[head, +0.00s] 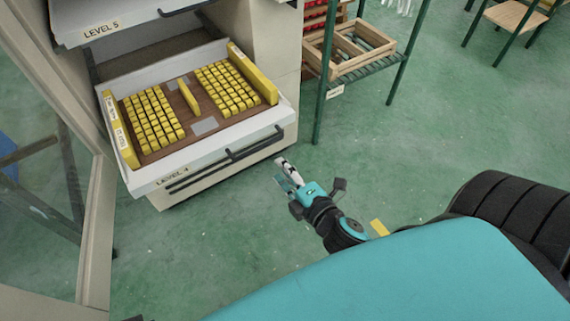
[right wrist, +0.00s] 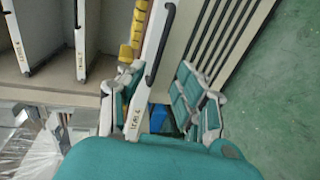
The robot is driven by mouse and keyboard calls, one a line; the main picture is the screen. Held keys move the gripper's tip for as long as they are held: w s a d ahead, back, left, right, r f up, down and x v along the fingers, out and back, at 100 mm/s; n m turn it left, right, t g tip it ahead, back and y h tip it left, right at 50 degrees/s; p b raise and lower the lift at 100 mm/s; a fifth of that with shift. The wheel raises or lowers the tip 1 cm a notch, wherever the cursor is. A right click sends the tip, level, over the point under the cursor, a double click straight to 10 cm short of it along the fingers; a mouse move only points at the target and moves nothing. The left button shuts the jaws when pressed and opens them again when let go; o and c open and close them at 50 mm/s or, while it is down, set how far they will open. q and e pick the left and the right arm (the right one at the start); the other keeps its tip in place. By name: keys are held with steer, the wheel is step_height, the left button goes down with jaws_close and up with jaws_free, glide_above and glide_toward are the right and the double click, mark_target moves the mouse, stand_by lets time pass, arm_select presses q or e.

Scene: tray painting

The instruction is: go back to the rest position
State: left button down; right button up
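My right gripper (head: 292,182) is in the middle of the head view, in front of and to the right of the pulled-out LEVEL 4 drawer (head: 215,152). In the picture a small gap separates its tips from the dark drawer handle (head: 255,146). In the right wrist view its two teal-padded fingers (right wrist: 158,92) stand wide apart with nothing gripped; the drawer's white front edge (right wrist: 150,55) shows beyond and between them. My left gripper is not in view. The drawer holds a brown tray (head: 204,127) with rows of yellow blocks (head: 150,118).
The LEVEL 5 drawer (head: 98,33) sits above. A green metal rack (head: 325,75) with a wooden crate (head: 345,55) stands at the right of the cabinet. A pale frame (head: 97,245) stands at left. The green floor (head: 460,110) is open at right.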

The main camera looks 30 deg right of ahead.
steer(key=shift+d+f, duration=0.1)
stand_by(0.4)
